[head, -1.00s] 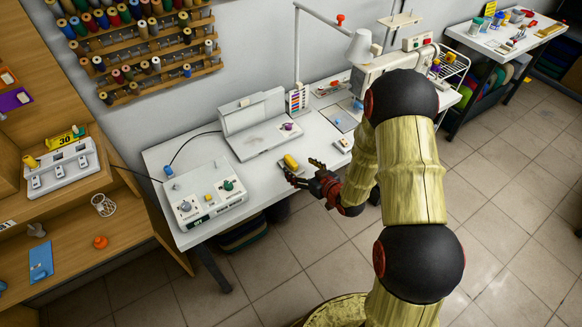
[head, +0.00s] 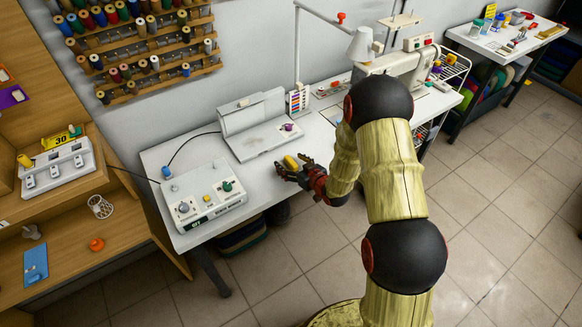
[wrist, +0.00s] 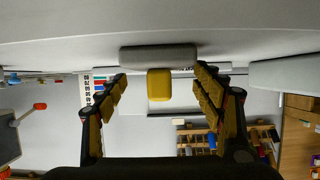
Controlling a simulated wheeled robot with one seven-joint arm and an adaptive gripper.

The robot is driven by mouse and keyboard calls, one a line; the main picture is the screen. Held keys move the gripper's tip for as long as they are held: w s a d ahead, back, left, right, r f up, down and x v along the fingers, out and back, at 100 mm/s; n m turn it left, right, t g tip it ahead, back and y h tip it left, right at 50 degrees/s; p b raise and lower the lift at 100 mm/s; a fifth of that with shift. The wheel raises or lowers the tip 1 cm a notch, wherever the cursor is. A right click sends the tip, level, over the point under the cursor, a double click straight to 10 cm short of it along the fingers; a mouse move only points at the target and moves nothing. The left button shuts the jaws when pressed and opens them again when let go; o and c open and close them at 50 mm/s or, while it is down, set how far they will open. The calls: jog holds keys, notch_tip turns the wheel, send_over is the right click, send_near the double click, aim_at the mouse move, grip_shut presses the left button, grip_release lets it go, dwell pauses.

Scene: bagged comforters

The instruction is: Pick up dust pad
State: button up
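The dust pad appears to be the small grey block with a yellow grip (head: 291,162) at the front edge of the white table. In the wrist view its grey base (wrist: 150,57) lies against the table surface, and the yellow grip (wrist: 159,85) points toward my palm. My gripper (head: 292,168) is at the table's front edge, right at the pad. In the wrist view my gripper (wrist: 160,79) is open, with one finger on each side of the yellow grip and a gap on both sides. In the head view my fingers hide part of the pad.
The white table (head: 250,180) also holds a control box (head: 204,203) to the left and a folded-open white machine (head: 262,125) behind the pad. A sewing machine (head: 400,70) and lamp stand to the right. Bare tabletop shows between the control box and the pad.

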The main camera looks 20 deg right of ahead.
jog(key=c, duration=1.4)
jog(key=shift+c, duration=0.3)
